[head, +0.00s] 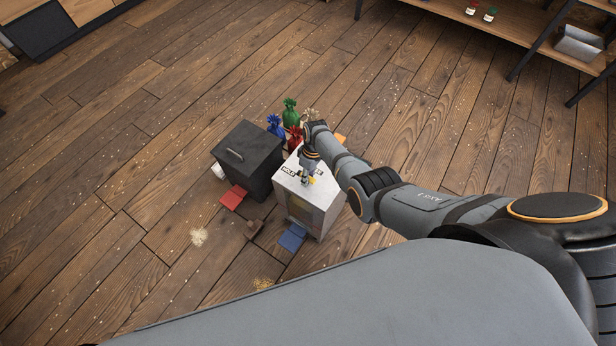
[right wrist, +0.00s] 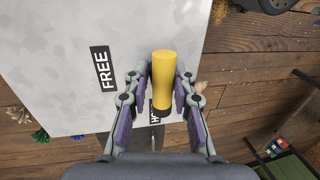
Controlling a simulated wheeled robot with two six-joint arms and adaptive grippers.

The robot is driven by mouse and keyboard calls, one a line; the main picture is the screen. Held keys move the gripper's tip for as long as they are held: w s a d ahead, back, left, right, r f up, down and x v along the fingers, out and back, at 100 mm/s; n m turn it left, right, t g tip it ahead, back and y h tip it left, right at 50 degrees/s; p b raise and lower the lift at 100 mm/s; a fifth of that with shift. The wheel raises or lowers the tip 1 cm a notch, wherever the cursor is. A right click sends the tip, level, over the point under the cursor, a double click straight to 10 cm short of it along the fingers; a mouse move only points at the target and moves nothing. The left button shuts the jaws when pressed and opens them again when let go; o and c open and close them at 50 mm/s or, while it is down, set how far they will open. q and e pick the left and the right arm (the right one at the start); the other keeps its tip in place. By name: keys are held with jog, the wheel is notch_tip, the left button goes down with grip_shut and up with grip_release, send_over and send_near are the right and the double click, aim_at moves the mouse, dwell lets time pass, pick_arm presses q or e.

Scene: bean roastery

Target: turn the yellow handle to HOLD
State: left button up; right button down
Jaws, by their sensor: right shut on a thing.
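The yellow handle (right wrist: 165,75) stands on top of the pale box (head: 325,195), which is also in the right wrist view (right wrist: 50,60). My right gripper (head: 306,178) is over the box top, its two fingers closed on either side of the handle. A black FREE label (right wrist: 103,70) lies to the left of the handle in the right wrist view. A second label starting HO (right wrist: 154,116) is partly hidden beside the handle's dark lower end. In the head view the HOLD label (head: 289,170) shows near the box's left edge. My left gripper is out of view.
A dark lidded box (head: 245,160) stands left of the pale box. A red flap (head: 233,197) and blue flap (head: 292,238) are low in front. Floor to the left is mostly clear.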

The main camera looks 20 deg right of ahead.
jog(key=shift+a, duration=0.1)
jog(key=c, duration=1.1)
grip_release()
notch_tip(320, 180, up, 12)
jog(key=w+d, duration=0.1)
jog(key=d, duration=0.1)
jog(key=shift+w, duration=0.25)
jog(key=shift+f, duration=0.15)
